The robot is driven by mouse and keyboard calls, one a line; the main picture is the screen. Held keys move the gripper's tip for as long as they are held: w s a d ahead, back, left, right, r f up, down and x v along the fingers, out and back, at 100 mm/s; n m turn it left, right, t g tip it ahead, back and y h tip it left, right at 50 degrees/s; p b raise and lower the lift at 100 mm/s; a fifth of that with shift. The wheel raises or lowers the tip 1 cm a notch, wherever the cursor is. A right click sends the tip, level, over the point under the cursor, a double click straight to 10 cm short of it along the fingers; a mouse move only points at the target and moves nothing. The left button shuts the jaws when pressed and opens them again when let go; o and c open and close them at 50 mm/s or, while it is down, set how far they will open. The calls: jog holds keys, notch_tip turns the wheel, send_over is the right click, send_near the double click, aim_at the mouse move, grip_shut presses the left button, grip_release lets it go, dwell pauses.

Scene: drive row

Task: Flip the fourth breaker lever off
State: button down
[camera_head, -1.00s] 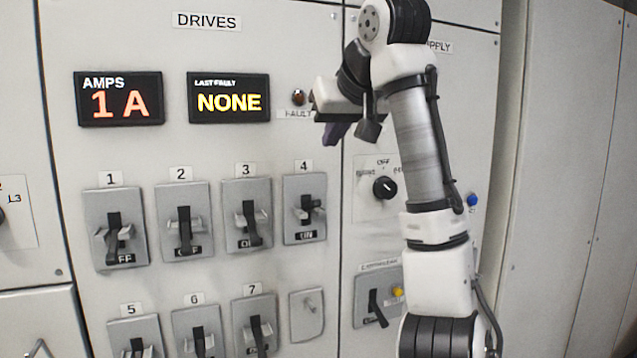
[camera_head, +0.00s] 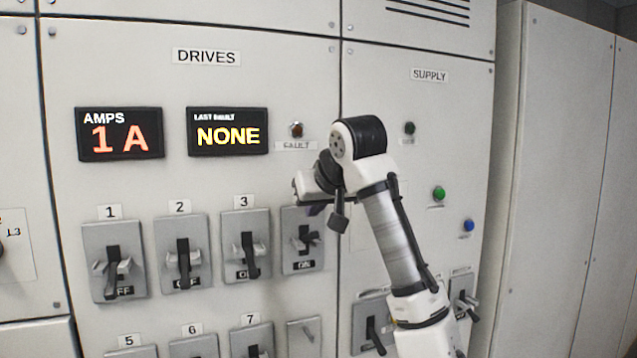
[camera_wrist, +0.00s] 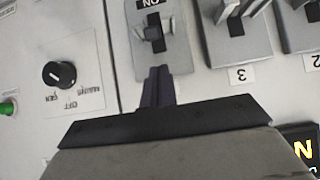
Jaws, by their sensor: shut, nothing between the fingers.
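The fourth breaker (camera_head: 303,262) is a grey plate with a black lever (camera_head: 305,238) and an ON label under it. It also shows upside down at the top of the wrist view (camera_wrist: 177,58), with its lever (camera_wrist: 154,32) and the ON label. My gripper (camera_head: 315,210) is at the top edge of this breaker in the head view and covers its number. In the wrist view my dark purple fingers (camera_wrist: 157,75) are together, empty, and point at the lever from its number side. A small gap shows between fingertips and lever; contact cannot be seen.
Breakers 1 (camera_head: 114,262), 2 (camera_head: 184,252) and 3 (camera_head: 246,245) stand to the left with OFF labels showing, partly covered. More breakers are below. A rotary knob (camera_wrist: 60,74) sits beside the fourth breaker. The AMPS display (camera_head: 120,133) reads 1 A.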

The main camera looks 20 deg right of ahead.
aim_at(309, 238)
jog(key=shift+s+f, duration=0.25)
jog(key=shift+f, duration=0.3)
jog(key=shift+s+f, duration=0.25)
jog(key=shift+f, duration=0.3)
jog(key=shift+f, duration=0.15)
jog(key=shift+s+f+t+b, duration=0.2)
jog(key=shift+t+b, duration=0.5)
jog(key=shift+b, duration=0.3)
jog(key=shift+s+f+t+b, duration=0.1)
jog(key=shift+t+b, duration=0.2)
jog(key=shift+b, duration=0.3)
